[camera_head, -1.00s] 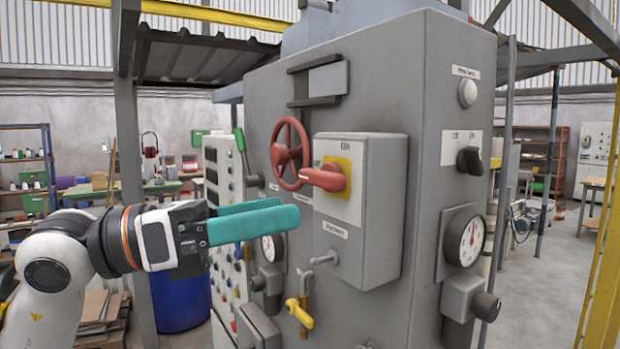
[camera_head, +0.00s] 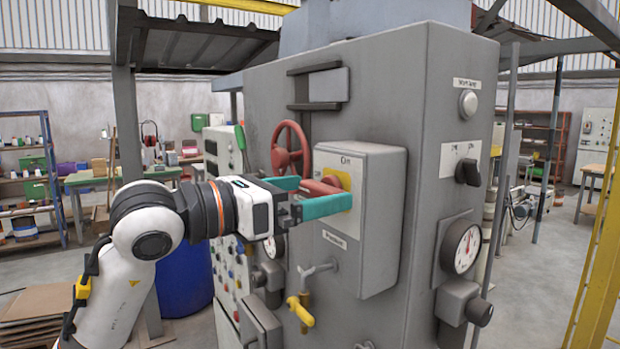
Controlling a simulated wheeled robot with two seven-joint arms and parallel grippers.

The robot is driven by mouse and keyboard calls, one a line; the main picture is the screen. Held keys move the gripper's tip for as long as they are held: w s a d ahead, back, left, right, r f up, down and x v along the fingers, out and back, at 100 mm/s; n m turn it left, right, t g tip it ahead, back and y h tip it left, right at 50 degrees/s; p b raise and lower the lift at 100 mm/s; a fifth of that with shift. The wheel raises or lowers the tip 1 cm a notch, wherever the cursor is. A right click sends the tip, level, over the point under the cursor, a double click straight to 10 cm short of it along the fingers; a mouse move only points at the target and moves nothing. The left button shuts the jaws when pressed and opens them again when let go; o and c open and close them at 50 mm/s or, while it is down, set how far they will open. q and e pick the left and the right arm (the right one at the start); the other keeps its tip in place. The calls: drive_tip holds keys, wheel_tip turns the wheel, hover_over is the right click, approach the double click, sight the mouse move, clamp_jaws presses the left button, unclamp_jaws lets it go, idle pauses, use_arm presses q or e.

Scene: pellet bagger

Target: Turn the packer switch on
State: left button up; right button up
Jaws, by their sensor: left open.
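The packer switch is a red rotary handle (camera_head: 322,187) on a yellow plate (camera_head: 345,177), on the front of a grey box (camera_head: 378,225) with a label below it. The handle points left; the "On" mark sits above the plate. My left gripper (camera_head: 324,192) is open at the handle, with one teal finger in front of it and the other behind. The handle's end lies between the fingers; I cannot tell whether they touch it. The fingers hide part of the handle and plate. My right gripper is not in view.
A red handwheel (camera_head: 290,149) is just behind the gripper. A yellow-handled valve (camera_head: 300,311) sits below. A black knob (camera_head: 468,172) and a gauge (camera_head: 462,247) are on the cabinet's right face. A blue barrel (camera_head: 183,278) stands behind my arm.

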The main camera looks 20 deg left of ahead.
use_arm(q)
drive_tip(key=shift+w+d, duration=0.25)
drive_tip(key=shift+w, duration=0.1)
drive_tip(key=shift+c, duration=0.4)
drive_tip(key=c, duration=0.9)
